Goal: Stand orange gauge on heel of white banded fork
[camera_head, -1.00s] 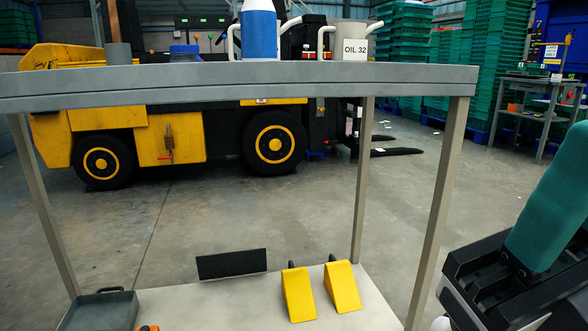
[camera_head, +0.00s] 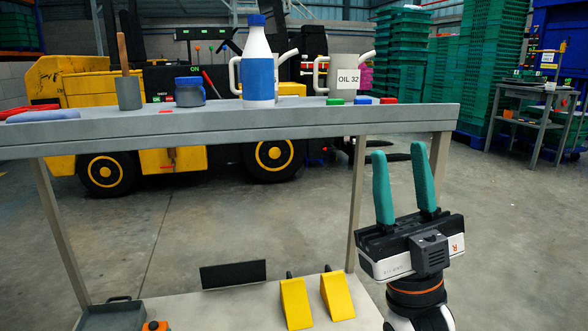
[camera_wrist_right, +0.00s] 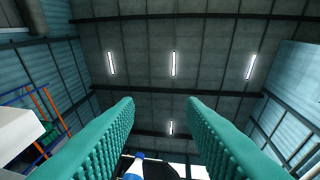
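An orange object (camera_head: 155,326), probably the gauge, shows partly at the bottom edge of the head view, on the cart's lower shelf beside a grey tray. The forklift's dark forks (camera_head: 399,157) lie low behind the cart's right leg, partly covered by my right gripper; white bands cannot be made out clearly. My right gripper (camera_head: 402,150) points up at the cart's right side, open and empty, far from the orange object. In the right wrist view its two green fingers (camera_wrist_right: 161,100) are apart with nothing between them. My left gripper is not in view.
The cart's upper shelf (camera_head: 300,122) holds a blue-and-white bottle (camera_head: 259,70), an oil can (camera_head: 347,80) and small coloured blocks. The lower shelf (camera_head: 225,305) holds two yellow wedges (camera_head: 296,304), a black plate (camera_head: 233,274) and the grey tray (camera_head: 112,318).

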